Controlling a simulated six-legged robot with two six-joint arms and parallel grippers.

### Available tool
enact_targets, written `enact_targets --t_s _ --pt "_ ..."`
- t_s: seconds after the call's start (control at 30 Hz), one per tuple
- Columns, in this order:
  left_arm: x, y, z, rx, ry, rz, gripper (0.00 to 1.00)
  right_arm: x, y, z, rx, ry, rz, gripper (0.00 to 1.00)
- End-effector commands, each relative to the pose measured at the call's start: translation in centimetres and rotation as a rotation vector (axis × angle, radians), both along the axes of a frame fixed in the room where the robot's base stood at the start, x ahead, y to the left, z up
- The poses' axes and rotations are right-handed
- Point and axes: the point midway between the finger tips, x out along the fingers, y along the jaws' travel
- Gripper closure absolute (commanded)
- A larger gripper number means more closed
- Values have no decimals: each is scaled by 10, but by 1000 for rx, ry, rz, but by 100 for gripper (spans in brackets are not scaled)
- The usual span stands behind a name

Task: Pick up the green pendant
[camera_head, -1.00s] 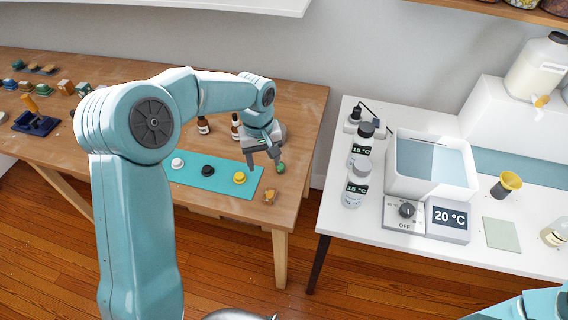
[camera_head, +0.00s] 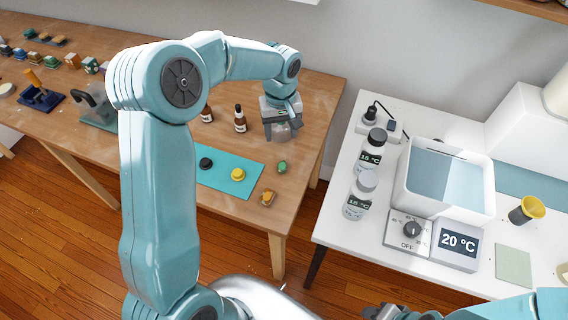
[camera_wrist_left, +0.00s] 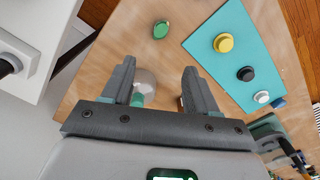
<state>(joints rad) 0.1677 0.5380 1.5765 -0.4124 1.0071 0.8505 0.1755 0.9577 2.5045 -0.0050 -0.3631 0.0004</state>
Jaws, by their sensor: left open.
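The green pendant (camera_head: 282,167) lies on the wooden table, right of the teal mat. It also shows near the top of the left wrist view (camera_wrist_left: 161,29), beyond the fingertips and apart from them. My left gripper (camera_head: 283,137) is behind the pendant in the head view, pointing down. In the left wrist view its two fingers (camera_wrist_left: 160,75) are apart, and no pendant is between them. A pale rounded object with a green part (camera_wrist_left: 143,86) shows behind the left finger; I cannot tell what it is. Part of my right gripper (camera_head: 385,312) seems to show at the bottom edge, mostly cut off.
An amber piece (camera_head: 267,198) lies near the table's front right corner, close to the pendant. The teal mat (camera_head: 222,182) holds black and yellow pots. Dark dropper bottles (camera_head: 240,119) stand left of the gripper. A white table with a water bath (camera_head: 445,205) is at right.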

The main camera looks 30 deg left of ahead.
Motion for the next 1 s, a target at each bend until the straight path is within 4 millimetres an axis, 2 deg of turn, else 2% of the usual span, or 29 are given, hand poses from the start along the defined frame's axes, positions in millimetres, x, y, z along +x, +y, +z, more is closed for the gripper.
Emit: enact_targets --t_s 0.1,0.3,0.57,0.7,0.8,1.0 --pt "-4 -1 -29 -2 6 -1 41 0 0 5 0 0 0 57" --pt "-4 -2 -69 -1 3 0 41 0 0 10 0 0 -1 57" --pt "-4 -4 -91 -1 3 -1 41 0 0 17 0 0 0 57" --pt "-6 -6 -113 -3 4 -1 41 0 0 29 0 0 -1 57" --pt "-5 -6 -128 -2 2 0 41 0 0 29 0 0 0 57" --pt "-3 -6 -135 -1 -1 0 41 0 0 29 0 0 0 57"
